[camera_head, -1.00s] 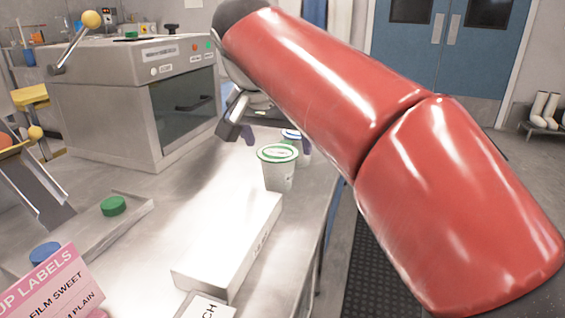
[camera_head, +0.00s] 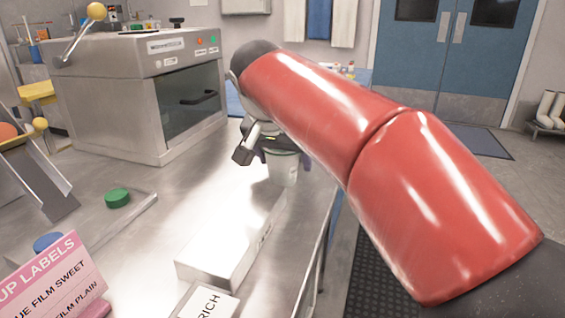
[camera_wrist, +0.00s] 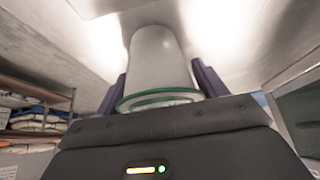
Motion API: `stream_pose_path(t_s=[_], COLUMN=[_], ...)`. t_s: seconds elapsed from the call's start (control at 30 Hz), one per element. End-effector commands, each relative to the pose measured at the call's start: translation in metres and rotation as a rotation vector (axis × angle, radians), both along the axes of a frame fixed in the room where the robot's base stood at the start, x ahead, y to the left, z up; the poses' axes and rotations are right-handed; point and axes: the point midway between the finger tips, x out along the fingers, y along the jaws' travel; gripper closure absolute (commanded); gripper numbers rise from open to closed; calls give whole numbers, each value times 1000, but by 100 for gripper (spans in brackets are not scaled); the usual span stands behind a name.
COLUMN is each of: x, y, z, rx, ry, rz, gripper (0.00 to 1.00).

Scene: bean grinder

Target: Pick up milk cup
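The white cup with a green rim (camera_head: 283,170) stands upright on the steel table, in front of my gripper's wrist. In the wrist view the same cup (camera_wrist: 160,60) appears with its green rim toward my palm. My gripper (camera_wrist: 160,80) has a dark purple finger on each side of the cup, with what look like narrow gaps. It is open around the cup. In the head view my gripper (camera_head: 283,155) is at the cup's upper part, and the arm and wrist hide its rim.
A white box (camera_head: 230,245) lies in front of the cup. A label card (camera_head: 205,302) is nearer. A metal oven-like machine (camera_head: 145,85) stands at the back left. A tray (camera_head: 135,220) with a green disc (camera_head: 117,197) is at left. The table's right edge is close to the cup.

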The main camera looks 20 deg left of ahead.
Motion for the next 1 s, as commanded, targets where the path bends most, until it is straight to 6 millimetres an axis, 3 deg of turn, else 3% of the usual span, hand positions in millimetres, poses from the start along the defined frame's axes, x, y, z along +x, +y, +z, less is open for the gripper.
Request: stream_pose_path(t_s=[0.03,0.3,0.77,1.0], x=[0,0,0,1], y=[0,0,0,0], z=[0,0,7,47], rx=[0,1,2,4], ry=[0,-1,-2,-3], rz=[0,0,0,-1], gripper=[44,76,77,77])
